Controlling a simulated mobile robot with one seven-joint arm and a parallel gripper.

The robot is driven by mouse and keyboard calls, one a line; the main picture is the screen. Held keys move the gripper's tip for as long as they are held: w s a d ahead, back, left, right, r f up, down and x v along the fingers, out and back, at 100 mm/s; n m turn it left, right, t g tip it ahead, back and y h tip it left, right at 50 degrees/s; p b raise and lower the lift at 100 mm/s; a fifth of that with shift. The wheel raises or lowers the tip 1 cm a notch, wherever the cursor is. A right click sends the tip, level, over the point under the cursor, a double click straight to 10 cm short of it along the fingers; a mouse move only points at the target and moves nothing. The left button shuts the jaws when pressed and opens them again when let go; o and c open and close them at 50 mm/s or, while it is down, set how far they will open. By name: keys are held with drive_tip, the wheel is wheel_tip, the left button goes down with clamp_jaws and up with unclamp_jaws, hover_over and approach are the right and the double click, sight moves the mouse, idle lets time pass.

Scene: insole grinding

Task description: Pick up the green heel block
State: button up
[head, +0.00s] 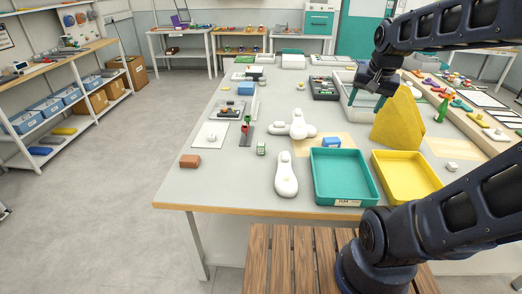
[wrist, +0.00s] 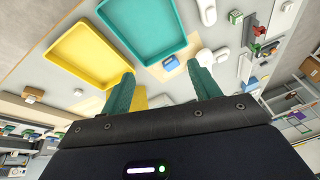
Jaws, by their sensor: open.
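A small upright green piece (head: 443,108) stands at the right, beyond the yellow wedge, and a small green-and-white block (head: 261,148) sits left of the white insole-shaped form.
A teal tray (head: 341,199) and a yellow tray (head: 434,190) lie at the table's front. A blue block (head: 331,143) sits behind the teal tray. White forms (head: 286,177) lie left of it. A brown block (head: 190,161) is near the left edge.

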drive_tip(key=w+a+f+m+g, duration=0.1)
drive_tip(key=w+a+m, duration=0.1)
drive_tip(key=w+a, duration=0.3)
drive_tip(key=w+a+f+m, duration=0.2)
drive_tip(key=w+m, duration=0.1)
drive_tip(key=w, duration=0.4)
drive_tip(key=m+g, duration=0.3)
drive_tip(key=m, duration=0.7)
hover_over(261, 144)
drive_tip(key=shift+h, duration=0.3)
wheel_tip(261, 144, down, 26)
drive_tip(key=shift+s+a+r, duration=0.1)
drive_tip(key=shift+s+a, duration=0.05)
drive_tip(key=shift+a+f+m, duration=0.15)
drive_tip(key=shift+f+m, duration=0.15)
drive_tip(key=shift+f, duration=0.25)
wheel_tip(261, 144, down, 5)
drive_tip(key=shift+f, duration=0.15)
drive_tip(key=shift+d+f, duration=0.15)
drive_tip(key=shift+f, duration=1.1)
drive_tip(key=shift+d+f, duration=0.15)
drive_tip(key=shift+f, duration=1.1)
drive_tip(key=c, duration=1.1)
